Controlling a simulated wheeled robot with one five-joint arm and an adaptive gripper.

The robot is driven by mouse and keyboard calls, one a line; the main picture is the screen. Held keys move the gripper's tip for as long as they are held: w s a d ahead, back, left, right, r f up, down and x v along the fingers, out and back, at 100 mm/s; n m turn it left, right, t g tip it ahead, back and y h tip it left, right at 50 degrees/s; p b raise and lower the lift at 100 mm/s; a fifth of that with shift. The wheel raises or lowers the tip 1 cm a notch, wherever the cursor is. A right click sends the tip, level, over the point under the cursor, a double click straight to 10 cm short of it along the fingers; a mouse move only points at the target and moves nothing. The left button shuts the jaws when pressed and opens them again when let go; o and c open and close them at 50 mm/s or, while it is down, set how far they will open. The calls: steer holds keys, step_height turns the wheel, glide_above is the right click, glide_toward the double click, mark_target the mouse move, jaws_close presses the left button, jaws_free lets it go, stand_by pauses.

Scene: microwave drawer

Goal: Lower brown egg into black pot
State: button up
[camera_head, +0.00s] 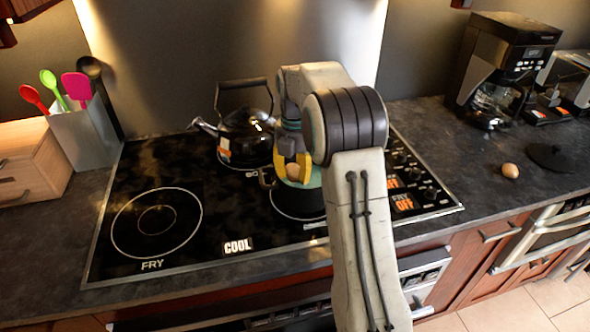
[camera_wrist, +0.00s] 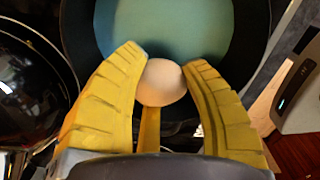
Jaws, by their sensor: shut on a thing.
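My gripper (camera_wrist: 163,85) has yellow fingers and is shut on a brown egg (camera_wrist: 160,82), which shows between the fingertips in the wrist view. The egg (camera_head: 292,170) also shows small between the yellow fingers in the head view. The black pot (camera_wrist: 77,28) has a pale blue-green inside and lies below and beyond the egg in the wrist view. In the head view the pot (camera_head: 290,200) stands on the stove, partly hidden by my arm. The egg appears over the pot's near side; its exact height above the rim cannot be told.
A black kettle (camera_head: 247,133) stands on the stove (camera_head: 130,235) just behind and left of the pot. Another egg (camera_head: 510,170) and a black lid (camera_head: 551,157) lie on the right counter, in front of a coffee maker (camera_head: 500,70). The front left burner (camera_head: 157,222) is clear.

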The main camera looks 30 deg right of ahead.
mark_target(294, 167)
steer(key=shift+f, duration=0.4)
steer(key=o, duration=0.8)
steer(key=shift+a, duration=0.1)
steer(key=shift+r, duration=0.2)
step_height(294, 167, up, 11)
steer(key=shift+r, duration=0.3)
